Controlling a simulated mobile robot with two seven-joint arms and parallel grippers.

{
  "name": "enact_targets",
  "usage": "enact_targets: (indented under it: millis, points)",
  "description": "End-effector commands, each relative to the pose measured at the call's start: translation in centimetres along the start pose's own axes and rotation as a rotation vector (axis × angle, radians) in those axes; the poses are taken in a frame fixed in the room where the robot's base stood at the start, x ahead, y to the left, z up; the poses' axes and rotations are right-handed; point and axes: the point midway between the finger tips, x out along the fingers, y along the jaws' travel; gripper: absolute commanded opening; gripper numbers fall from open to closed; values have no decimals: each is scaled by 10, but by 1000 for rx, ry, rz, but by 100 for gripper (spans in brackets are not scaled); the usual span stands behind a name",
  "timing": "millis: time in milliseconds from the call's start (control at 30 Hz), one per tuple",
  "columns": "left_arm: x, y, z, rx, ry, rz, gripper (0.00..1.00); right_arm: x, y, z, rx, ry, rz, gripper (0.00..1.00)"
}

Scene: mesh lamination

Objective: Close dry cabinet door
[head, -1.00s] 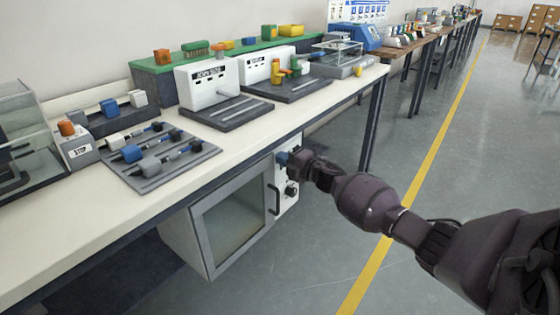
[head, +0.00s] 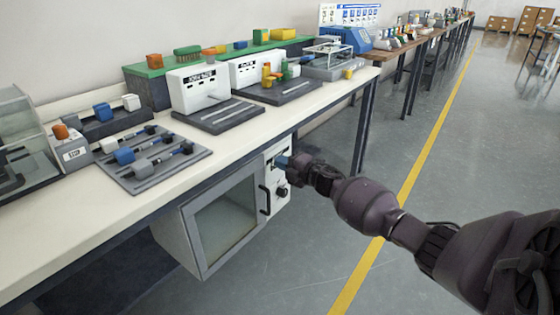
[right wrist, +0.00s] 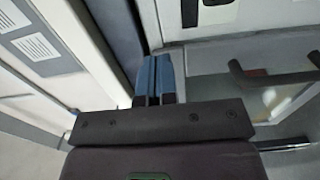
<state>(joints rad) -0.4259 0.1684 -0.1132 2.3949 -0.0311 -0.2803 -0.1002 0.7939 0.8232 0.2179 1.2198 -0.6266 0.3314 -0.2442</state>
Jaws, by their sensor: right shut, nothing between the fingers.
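The dry cabinet (head: 170,227) is a grey-white box under the front of the bench. Its door (head: 204,269) has a glass window and a black bar handle (head: 265,200) on the right side. The door looks shut or nearly so; I cannot tell whether a gap is left. My right gripper (head: 283,161) is shut and empty, its blue fingertips at the white panel right of the door, above the handle. In the right wrist view the fingertips (right wrist: 158,80) are together and the handle (right wrist: 270,78) is to their right. My left gripper is not in view.
The white benchtop (head: 110,215) overhangs the cabinet. A dark knob (head: 282,191) sits on the white panel below my right gripper. A dark bench leg (head: 363,130) stands beyond it. The floor right of the cabinet is clear, with a yellow line (head: 422,155).

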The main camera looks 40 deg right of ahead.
Motion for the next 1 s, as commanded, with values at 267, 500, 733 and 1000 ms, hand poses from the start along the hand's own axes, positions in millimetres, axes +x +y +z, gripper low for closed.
enact_targets:
  millis: [267, 500, 733, 1000]
  points:
    - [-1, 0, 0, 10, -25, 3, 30, -40, -1, 40, 1, 0, -2, 0]
    - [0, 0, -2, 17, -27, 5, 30, -64, -3, 63, 1, 2, -4, 0]
    - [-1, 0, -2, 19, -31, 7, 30, -71, -4, 70, 2, 3, -4, 0]
    - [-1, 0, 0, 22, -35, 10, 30, -71, -4, 70, 2, 3, -4, 0]
